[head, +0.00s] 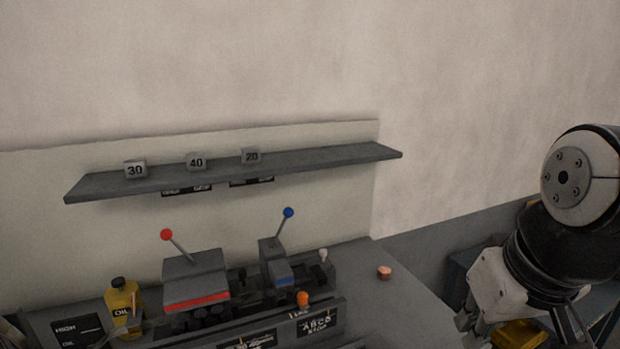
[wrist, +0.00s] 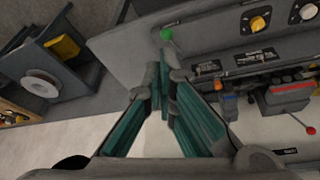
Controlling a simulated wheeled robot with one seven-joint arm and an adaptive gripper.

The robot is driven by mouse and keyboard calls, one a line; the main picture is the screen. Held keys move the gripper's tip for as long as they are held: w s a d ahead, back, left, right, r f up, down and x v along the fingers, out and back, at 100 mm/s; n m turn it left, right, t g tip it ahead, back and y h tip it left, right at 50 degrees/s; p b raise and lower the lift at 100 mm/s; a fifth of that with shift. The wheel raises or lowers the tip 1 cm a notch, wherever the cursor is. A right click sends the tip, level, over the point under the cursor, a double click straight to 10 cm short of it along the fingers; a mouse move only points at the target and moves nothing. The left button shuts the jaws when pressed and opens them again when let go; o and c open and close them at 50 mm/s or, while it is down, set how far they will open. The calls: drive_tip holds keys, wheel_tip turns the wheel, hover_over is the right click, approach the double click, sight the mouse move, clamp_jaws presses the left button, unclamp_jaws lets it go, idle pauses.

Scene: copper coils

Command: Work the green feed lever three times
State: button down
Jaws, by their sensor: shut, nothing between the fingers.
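The green knob of the feed lever (wrist: 166,33) shows near the top of the wrist view, beside the corner of a grey panel. Its shaft is hard to make out. I cannot find this lever in the head view. My gripper (wrist: 160,72) has its teal-padded fingers shut and empty. The fingertips point toward the green knob, with a visible gap between them in the picture; the true distance is unclear. In the head view my gripper is at the lower right, partly cut off by the bottom edge.
A red-knobbed lever (head: 167,235) and a blue-knobbed lever (head: 288,212) stand on the bench machine. An oil bottle (head: 122,300) stands at its left. A shelf (head: 310,161) holds blocks marked 30, 40 and 20. A small copper piece (head: 384,272) lies on the clear right bench top.

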drive_tip(key=shift+t, duration=0.7)
drive_tip(key=s+r, duration=0.1)
drive_tip(key=s, duration=0.1)
drive_tip(key=s+a+r, duration=0.1)
drive_tip(key=r, duration=0.1)
drive_tip(key=shift+s, duration=0.35)
drive_tip(key=w+d+f+g+y+b, duration=0.1)
drive_tip(key=w+f, duration=0.5)
drive_tip(key=w, duration=0.6)
drive_tip(key=w+d+f+g+y+b, duration=0.1)
drive_tip(key=w+f+g, duration=0.5)
drive_tip(key=w, duration=0.7)
drive_tip(key=shift+d+f+g+y, duration=0.3)
drive_tip(key=shift+d+f+y, duration=0.4)
drive_tip(key=shift+d, duration=0.4)
drive_tip(key=shift+f, duration=0.15)
